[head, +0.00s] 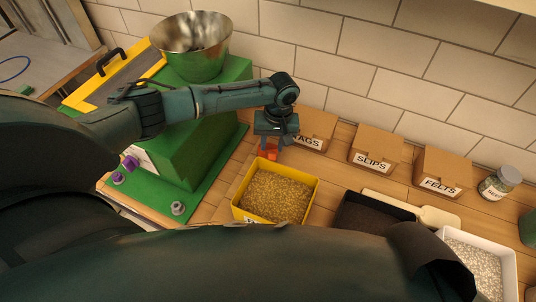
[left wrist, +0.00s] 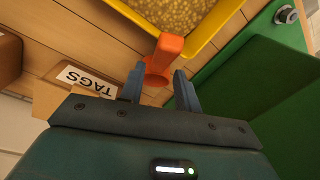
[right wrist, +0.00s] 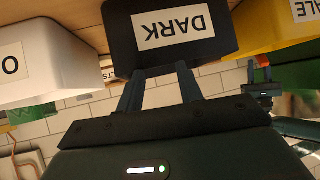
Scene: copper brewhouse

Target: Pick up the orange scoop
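The orange scoop (head: 270,153) stands at the back edge of the yellow grain bin, partly hidden by my left gripper (head: 275,141) just above it. In the left wrist view the orange scoop (left wrist: 168,48) shows as a bar by the bin's rim with a wider end, in line with the gap between my left fingers (left wrist: 159,70). Those fingers are apart, and I see no grip on it. My right gripper (right wrist: 160,68) is open and empty, facing a black bin labelled DARK (right wrist: 180,40). In the head view my own arm hides the right gripper.
The yellow bin (head: 236,212) holds pale grain. Cardboard boxes labelled TAGS (head: 316,125), SLIPS (head: 378,146) and FELTS (head: 444,170) stand along the tiled wall. A green stand (head: 190,150) with a metal bowl (head: 192,40) is at left. A white bin (head: 508,268) is at right.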

